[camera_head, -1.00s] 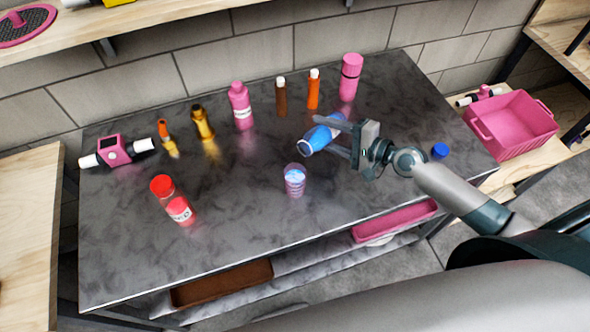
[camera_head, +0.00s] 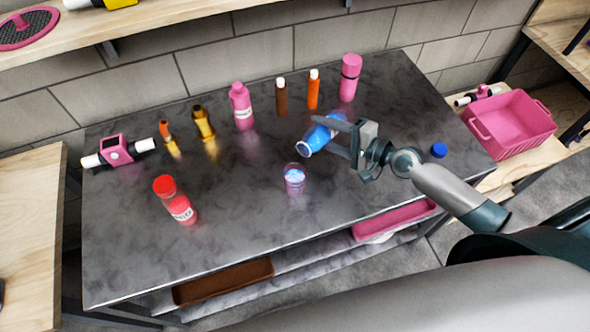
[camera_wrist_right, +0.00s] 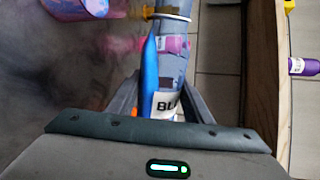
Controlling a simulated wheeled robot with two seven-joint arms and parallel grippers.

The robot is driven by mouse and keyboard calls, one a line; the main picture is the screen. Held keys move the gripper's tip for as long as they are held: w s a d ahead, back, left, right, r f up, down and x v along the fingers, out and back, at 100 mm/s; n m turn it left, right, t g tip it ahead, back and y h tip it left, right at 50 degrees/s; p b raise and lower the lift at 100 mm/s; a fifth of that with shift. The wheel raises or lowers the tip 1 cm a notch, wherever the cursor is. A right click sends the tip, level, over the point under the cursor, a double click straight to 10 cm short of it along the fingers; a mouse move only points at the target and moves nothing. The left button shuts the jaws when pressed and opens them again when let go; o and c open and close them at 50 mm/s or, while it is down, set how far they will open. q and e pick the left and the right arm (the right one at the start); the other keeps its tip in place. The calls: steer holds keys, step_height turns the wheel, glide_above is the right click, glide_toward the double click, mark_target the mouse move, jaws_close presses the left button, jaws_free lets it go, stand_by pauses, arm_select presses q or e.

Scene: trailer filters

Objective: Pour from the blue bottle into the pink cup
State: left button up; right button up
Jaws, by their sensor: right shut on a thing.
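The blue bottle (camera_head: 318,136) is tilted in my right gripper (camera_head: 346,140), which is shut on it above the table. Its open mouth points down and to the left, toward the pink cup (camera_head: 295,180). The cup stands upright on the table, below and slightly left of the mouth, and bluish content shows in it. In the right wrist view the bottle (camera_wrist_right: 165,75) lies between the fingers with part of its label showing, and the cup's rim (camera_wrist_right: 85,8) shows at the upper left. No stream is visible. My left gripper is not in view.
A blue cap (camera_head: 439,150) lies on the dark table (camera_head: 240,240) at right. A red bottle (camera_head: 180,208) stands at left. Pink (camera_head: 242,105), brown (camera_head: 281,97) and orange (camera_head: 313,90) bottles stand along the back. A pink crate (camera_head: 515,125) is off to the right. The front middle is clear.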

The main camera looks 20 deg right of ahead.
steer(key=shift+r+n+p, duration=0.5)
steer(key=shift+r+p, duration=0.3)
steer(key=shift+p, duration=0.5)
stand_by(0.8)
steer(key=f+m+b, duration=0.1)
steer(key=b, duration=0.2)
steer(key=f+b, duration=0.2)
steer(key=shift+w+d+f+m+y+b, duration=0.1)
steer(key=shift+w+d+m+y+b, duration=0.1)
steer(key=shift+m+y+b, duration=0.15)
steer(key=shift+s+r, duration=0.1)
steer(key=shift+r, duration=0.2)
steer(key=shift+f, duration=0.15)
